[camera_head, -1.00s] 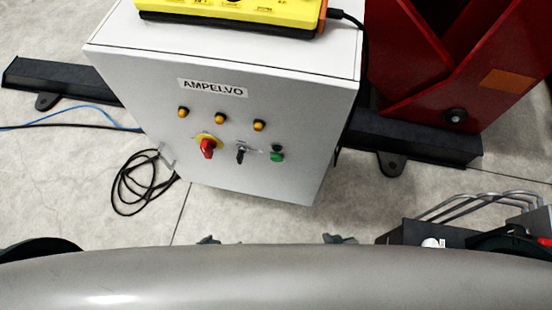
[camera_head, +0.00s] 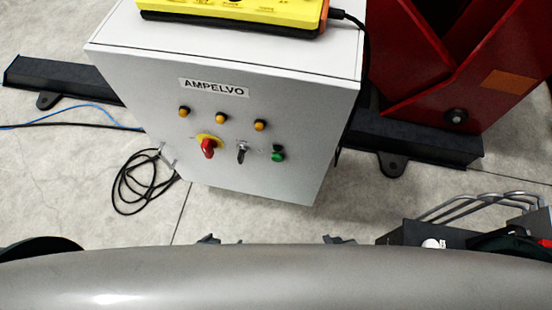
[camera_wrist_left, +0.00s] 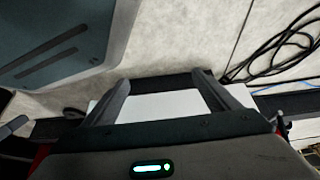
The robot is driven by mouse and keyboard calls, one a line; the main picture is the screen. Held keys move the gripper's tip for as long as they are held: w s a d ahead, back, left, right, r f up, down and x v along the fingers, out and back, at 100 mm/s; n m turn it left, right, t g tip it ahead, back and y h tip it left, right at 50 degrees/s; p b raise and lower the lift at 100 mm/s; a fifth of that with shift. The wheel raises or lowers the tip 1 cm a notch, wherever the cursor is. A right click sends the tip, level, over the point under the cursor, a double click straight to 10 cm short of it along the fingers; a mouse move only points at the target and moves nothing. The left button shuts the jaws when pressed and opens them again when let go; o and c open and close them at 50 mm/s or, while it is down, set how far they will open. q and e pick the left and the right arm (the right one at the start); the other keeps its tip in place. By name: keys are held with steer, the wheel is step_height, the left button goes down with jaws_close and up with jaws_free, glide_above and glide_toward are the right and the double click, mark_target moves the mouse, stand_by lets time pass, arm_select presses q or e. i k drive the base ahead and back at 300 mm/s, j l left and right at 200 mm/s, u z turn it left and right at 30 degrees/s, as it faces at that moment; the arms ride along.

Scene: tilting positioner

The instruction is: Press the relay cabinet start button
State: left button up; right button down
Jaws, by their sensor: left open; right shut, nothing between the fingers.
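The relay cabinet (camera_head: 262,85) is a white box labelled AMPELVO, seen from above in the head view. The green start button (camera_head: 278,155) is at the right end of the lower control row on its front. Left of it are a black key-like switch (camera_head: 241,153) and a red knob on a yellow plate (camera_head: 208,148). My left gripper (camera_head: 216,240) barely shows above my grey body, apart from the cabinet; in the left wrist view (camera_wrist_left: 166,92) its fingers are open and empty. My right gripper (camera_head: 339,240) shows only at its tip, shut and clear of the cabinet.
Three amber lamps (camera_head: 221,118) sit above the controls. A yellow device (camera_head: 240,10) lies on the cabinet top. A red machine frame (camera_head: 430,75) and dark beam (camera_head: 415,137) stand right. Black cable coils (camera_head: 135,185) lie left. Floor is clear before the cabinet.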

mark_target(277, 158)
steer(key=j+z, duration=0.1)
steer(key=z, duration=0.2)
steer(key=j+z, duration=0.5)
steer(key=j, duration=0.15)
steer(key=k+j+z, duration=0.1)
steer(key=j, duration=0.3)
steer(key=k+j, duration=0.1)
steer(key=j, duration=0.3)
steer(key=k+j+z, duration=0.15)
steer(key=j, duration=0.3)
steer(key=k+j+z, duration=0.1)
steer(key=j, duration=0.3)
steer(key=k+j, duration=0.1)
steer(key=j, duration=0.25)
steer(key=k+j, duration=0.1)
steer(key=j, duration=0.2)
steer(key=k+j, duration=0.1)
steer(key=j, duration=0.25)
steer(key=k+j, duration=0.1)
steer(key=j, duration=0.2)
